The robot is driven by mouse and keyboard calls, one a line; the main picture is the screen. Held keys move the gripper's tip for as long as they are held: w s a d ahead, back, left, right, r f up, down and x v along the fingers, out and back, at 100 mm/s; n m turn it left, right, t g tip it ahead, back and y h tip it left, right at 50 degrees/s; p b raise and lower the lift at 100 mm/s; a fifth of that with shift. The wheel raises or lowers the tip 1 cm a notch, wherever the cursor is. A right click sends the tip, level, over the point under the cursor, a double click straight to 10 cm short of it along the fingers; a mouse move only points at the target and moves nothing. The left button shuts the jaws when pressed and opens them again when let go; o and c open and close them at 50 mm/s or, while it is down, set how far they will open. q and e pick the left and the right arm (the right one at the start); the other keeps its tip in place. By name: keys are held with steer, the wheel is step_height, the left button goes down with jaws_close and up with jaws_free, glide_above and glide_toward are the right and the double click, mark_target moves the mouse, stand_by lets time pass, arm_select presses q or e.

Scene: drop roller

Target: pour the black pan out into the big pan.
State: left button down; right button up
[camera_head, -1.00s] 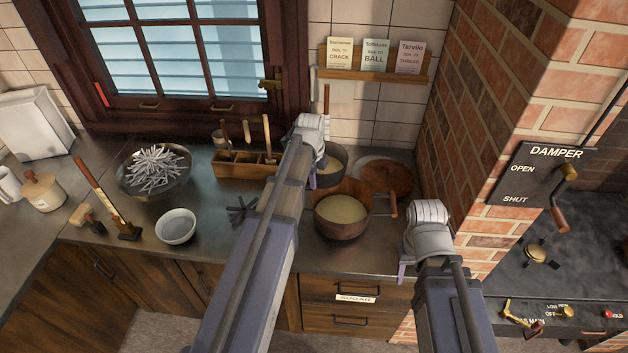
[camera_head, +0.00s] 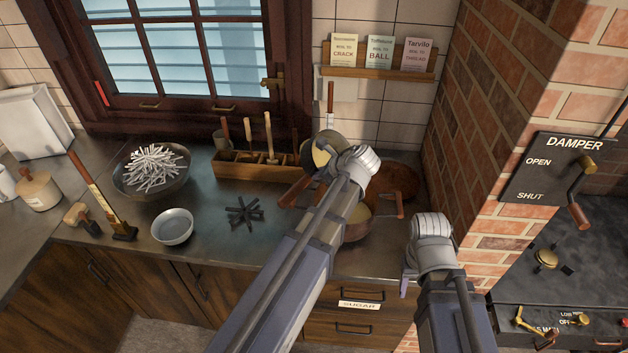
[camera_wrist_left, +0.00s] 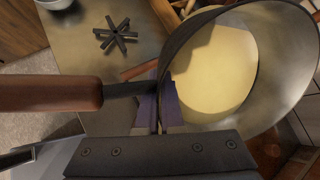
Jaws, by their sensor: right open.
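The black pan (camera_head: 322,150) is off the counter and tilted, with pale yellow contents (camera_wrist_left: 215,70) inside. My left gripper (camera_wrist_left: 160,112) is shut on the dark stem of its handle, whose brown grip (camera_wrist_left: 45,94) sticks out to the left in the wrist view. In the head view my left wrist hides those fingers. The big pan (camera_head: 356,232), copper-brown with pale yellow contents, stands on the counter below and is partly hidden by my left arm. My right gripper (camera_head: 404,284) is open and empty in front of the counter, right of the big pan.
A wooden tool box (camera_head: 250,166), black trivet (camera_head: 244,211), pale bowl (camera_head: 172,227) and bowl of white sticks (camera_head: 152,172) stand to the left. A brick pillar (camera_head: 480,120) closes the right.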

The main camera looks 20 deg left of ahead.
arm_select(q)
steer(key=shift+s+d+r+t+y+b, duration=0.1)
steer(key=shift+d+t+y+b, duration=0.15)
steer(key=shift+y+b, duration=0.7)
steer(key=shift+s+d+r+t+y+b, duration=0.1)
steer(key=shift+d+t+y+b, duration=0.15)
steer(key=shift+y+b, duration=0.7)
steer(key=b, duration=0.3)
steer(key=shift+d+f+t+y+b, duration=0.1)
steer(key=shift+d+t+y+b, duration=0.2)
steer(key=shift+y+b, duration=0.1)
steer(key=y+b, duration=0.1)
steer(key=d+r+y+b, duration=0.1)
steer(key=b, duration=0.1)
steer(key=shift+s+d+r+m+t+y, duration=0.1)
steer(key=shift+s+r+m+t+y, duration=0.1)
steer(key=shift+m+t+y, duration=0.1)
steer(key=shift+d+r+y+b, duration=0.25)
steer(key=shift+y+b, duration=0.15)
steer(key=shift+b, duration=0.3)
steer(key=shift+r, duration=0.1)
stand_by(2.1)
